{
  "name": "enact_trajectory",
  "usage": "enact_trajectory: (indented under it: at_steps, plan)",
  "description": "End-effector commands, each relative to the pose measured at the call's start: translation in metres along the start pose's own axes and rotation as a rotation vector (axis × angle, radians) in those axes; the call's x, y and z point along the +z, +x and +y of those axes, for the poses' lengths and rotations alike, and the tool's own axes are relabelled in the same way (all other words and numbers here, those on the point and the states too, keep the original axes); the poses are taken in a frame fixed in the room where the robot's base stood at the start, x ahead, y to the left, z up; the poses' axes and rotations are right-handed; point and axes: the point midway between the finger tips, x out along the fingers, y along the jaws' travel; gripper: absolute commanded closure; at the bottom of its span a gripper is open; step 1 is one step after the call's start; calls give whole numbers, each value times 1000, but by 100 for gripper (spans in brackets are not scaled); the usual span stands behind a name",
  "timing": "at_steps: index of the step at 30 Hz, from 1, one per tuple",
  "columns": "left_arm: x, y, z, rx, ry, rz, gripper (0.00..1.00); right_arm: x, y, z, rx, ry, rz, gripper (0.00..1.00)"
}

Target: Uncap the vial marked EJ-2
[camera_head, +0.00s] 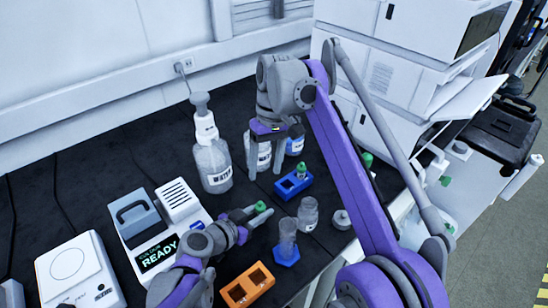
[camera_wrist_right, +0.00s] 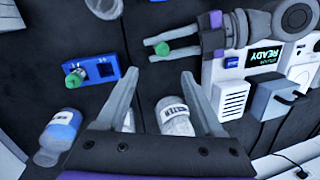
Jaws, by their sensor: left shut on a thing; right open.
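My left gripper (camera_head: 257,211) is shut on a green cap (camera_head: 260,206). The right wrist view shows the cap (camera_wrist_right: 162,48) between its fingertips (camera_wrist_right: 158,49). I cannot tell whether a vial hangs below it. A blue two-slot rack (camera_head: 284,196) holds a green-capped vial (camera_head: 301,170) in one slot; the other slot looks empty. The rack (camera_wrist_right: 103,72) and vial (camera_wrist_right: 76,77) also show in the right wrist view. No EJ-2 marking is readable. My right gripper (camera_head: 265,170) is open and empty, above the mat left of the blue rack; its fingers (camera_wrist_right: 160,85) are spread.
An orange rack (camera_head: 236,294) with dark, empty-looking holes lies at the front. A blue-based cylinder (camera_head: 287,246) and a clear jar (camera_head: 308,213) stand right of my left gripper. A pump bottle (camera_head: 213,163) stands behind. A READY device (camera_head: 160,252) is at left.

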Motion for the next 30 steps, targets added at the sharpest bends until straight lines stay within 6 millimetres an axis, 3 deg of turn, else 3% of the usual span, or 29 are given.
enact_trajectory:
  at_steps: [21,30]
  plan:
    - [0,0,0,0,0,0,100,-1,-14,17,-138,-1494,80,31]
    - [0,0,0,0,0,0,100,0,-17,20,-156,-1864,139,31]
